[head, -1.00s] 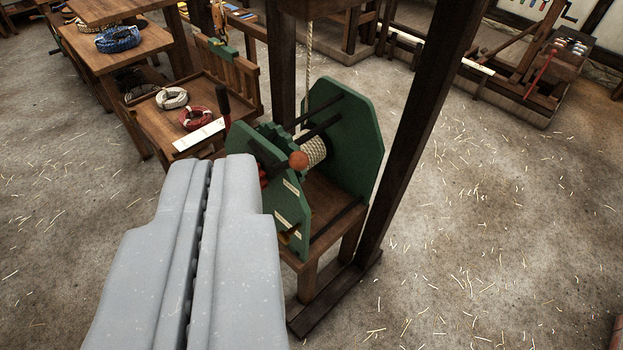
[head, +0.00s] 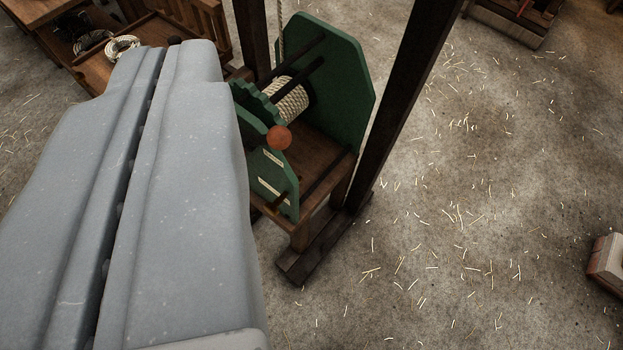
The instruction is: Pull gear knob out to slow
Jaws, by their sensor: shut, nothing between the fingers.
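The green winch (head: 335,85) stands on a wooden stand, with a rope-wound drum (head: 290,100) between its two side plates. An orange-brown ball knob (head: 279,137) shows at the near plate, beside my gripper. Below it are pale label strips (head: 270,187) and a small dark brownish knob (head: 281,202), which may be the gear knob; I cannot read the labels. My gripper (head: 166,55) is shut and empty. It fills the left of the view, left of the winch, and hides part of the near plate. I cannot tell whether it touches anything.
A dark wooden post (head: 405,105) rises right of the winch from a floor beam. A wooden table with a coil of pale rope (head: 122,47) is at the upper left. A reddish block (head: 607,262) lies at the right edge. The straw-strewn floor between is open.

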